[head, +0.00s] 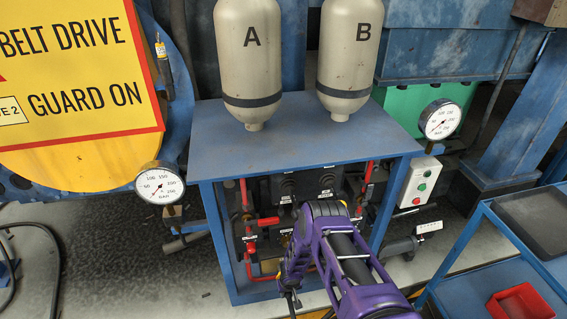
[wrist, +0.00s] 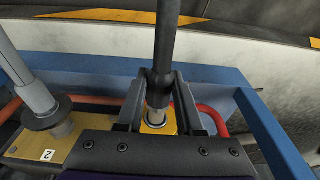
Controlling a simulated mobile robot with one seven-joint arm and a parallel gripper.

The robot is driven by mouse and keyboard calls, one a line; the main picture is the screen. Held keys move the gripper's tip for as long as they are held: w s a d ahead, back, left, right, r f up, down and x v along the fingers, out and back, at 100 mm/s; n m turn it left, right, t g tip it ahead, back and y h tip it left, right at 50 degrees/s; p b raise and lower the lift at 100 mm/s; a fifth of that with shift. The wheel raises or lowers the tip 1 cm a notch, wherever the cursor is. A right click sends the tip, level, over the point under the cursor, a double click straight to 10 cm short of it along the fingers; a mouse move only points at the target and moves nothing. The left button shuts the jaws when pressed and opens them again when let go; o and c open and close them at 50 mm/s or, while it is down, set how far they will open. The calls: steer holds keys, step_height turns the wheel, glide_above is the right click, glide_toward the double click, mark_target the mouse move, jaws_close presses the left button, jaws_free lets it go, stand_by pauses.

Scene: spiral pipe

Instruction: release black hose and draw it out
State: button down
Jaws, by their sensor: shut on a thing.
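In the wrist view, the black hose (wrist: 166,40) runs down from the top edge to a dark collar above a metal fitting. The fitting meets a yellow block (wrist: 100,148). My gripper (wrist: 159,90) is shut on the hose end at the collar, with one finger on each side. Whether the collar is unlocked or the hose end is still seated cannot be told. In the head view, my purple arm reaches to the front of the blue stand (head: 300,140) and hides the gripper and hose.
A grey pipe with a dark collar (wrist: 42,110) stands left of the gripper, by a label "2". A red pipe (wrist: 212,118) runs close behind. A blue frame rail (wrist: 110,68) crosses beyond. A blue cart with a red tray (head: 520,302) stands at the right.

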steer(key=shift+s+d+p, duration=0.25)
steer(key=shift+s+p, duration=0.95)
steer(key=shift+p, duration=1.3)
